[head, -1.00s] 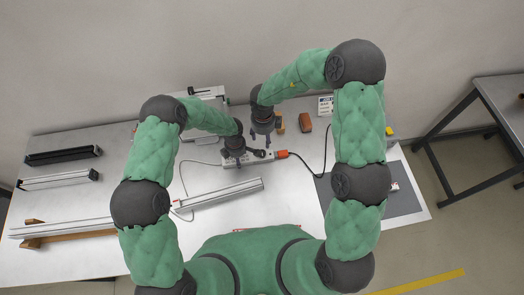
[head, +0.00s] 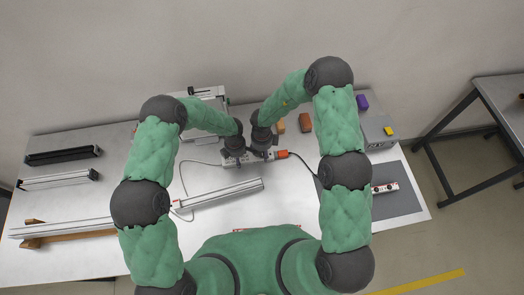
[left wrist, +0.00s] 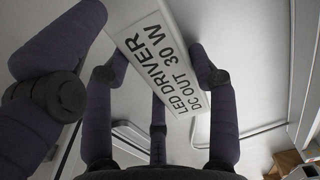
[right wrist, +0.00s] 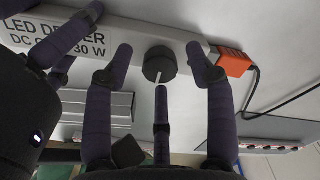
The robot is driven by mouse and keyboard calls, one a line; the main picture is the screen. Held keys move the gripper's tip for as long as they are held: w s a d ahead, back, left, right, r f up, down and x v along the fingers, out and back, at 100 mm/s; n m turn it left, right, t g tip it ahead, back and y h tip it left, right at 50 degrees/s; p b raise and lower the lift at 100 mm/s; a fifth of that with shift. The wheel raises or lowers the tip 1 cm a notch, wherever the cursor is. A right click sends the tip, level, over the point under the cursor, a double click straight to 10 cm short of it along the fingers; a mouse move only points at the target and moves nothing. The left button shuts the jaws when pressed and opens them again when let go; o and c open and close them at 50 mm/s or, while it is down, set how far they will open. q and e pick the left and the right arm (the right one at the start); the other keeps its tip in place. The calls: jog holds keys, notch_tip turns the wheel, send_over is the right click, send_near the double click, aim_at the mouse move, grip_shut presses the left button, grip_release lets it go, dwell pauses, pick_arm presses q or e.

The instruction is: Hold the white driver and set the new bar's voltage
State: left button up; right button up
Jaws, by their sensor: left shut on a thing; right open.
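The white driver (right wrist: 135,32), labelled LED DRIVER DC OUT 30 W, lies on the table; it also shows in the left wrist view (left wrist: 160,50). My left gripper (head: 236,155) is shut on the driver, with fingers at both sides of it in the left wrist view. A dark round knob (right wrist: 160,64) with a pale pointer line sits on the driver near its orange plug. My right gripper (head: 263,152) is open, its fingers spread around the knob and apart from it. The new bar (head: 217,194), a long light profile, lies on the table in front of the driver.
An orange plug (head: 282,154) with a black cable joins the driver's right end. Several bars lie at the left of the table. A grey mat (head: 400,202) with a white socket strip (head: 386,188) lies at the right. Small blocks (head: 305,123) stand behind the grippers.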

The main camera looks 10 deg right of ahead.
jog(key=shift+f, duration=0.1)
grip_shut()
jog(key=shift+n, duration=2.3)
grip_release()
notch_tip(320, 180, up, 12)
